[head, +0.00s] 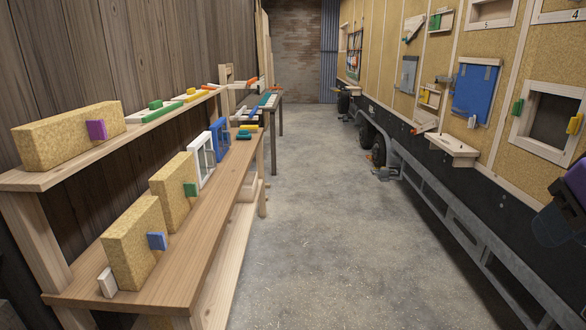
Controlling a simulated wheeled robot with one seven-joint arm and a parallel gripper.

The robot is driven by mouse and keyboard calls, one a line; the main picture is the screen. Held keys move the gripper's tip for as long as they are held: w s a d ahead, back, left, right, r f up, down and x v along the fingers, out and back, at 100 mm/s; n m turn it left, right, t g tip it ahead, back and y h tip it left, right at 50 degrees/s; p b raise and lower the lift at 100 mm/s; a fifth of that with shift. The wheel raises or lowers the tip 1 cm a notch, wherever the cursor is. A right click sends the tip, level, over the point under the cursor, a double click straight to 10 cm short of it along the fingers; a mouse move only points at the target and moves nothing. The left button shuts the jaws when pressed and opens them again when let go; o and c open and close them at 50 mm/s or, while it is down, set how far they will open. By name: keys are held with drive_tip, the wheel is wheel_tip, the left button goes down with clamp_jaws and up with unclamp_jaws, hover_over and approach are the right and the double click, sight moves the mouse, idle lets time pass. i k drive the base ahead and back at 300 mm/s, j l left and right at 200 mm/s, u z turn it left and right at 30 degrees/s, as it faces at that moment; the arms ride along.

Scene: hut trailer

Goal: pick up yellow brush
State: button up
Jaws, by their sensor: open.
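I cannot pick out a yellow brush with certainty. Several small yellow pieces show in the head view. A yellow-orange piece (575,124) sits on the right side of a window frame on the right wall. A small yellow piece (250,127) lies on the far part of the left bench. Another yellow piece (190,91) is on the upper shelf. My gripper (551,226) shows dark at the right edge, partly cut off, in front of the trailer side and apart from these pieces. Its jaws are open, and I see nothing held.
The left bench (200,235) and upper shelf (62,174) carry tan blocks with purple, green and blue pieces. The trailer side (470,215) with wheels and a small wooden ledge (452,145) runs along the right. The concrete floor (330,220) between them is clear.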

sight(251, 129)
drive_tip(key=i, duration=1.75)
drive_tip(key=i+l+u, duration=0.1)
drive_tip(key=i+u, duration=0.15)
drive_tip(key=i, duration=0.3)
drive_tip(key=i+l+u, duration=0.3)
drive_tip(key=i, duration=0.25)
drive_tip(key=i+l+u, duration=0.25)
drive_tip(key=i, duration=0.3)
drive_tip(key=i+l+u, duration=0.25)
drive_tip(key=z, duration=0.4)
drive_tip(key=i+z, duration=0.1)
drive_tip(key=z, duration=0.75)
drive_tip(key=i+z, duration=0.1)
drive_tip(key=z, duration=0.75)
drive_tip(key=j+u, duration=0.1)
drive_tip(key=u, duration=2.05)
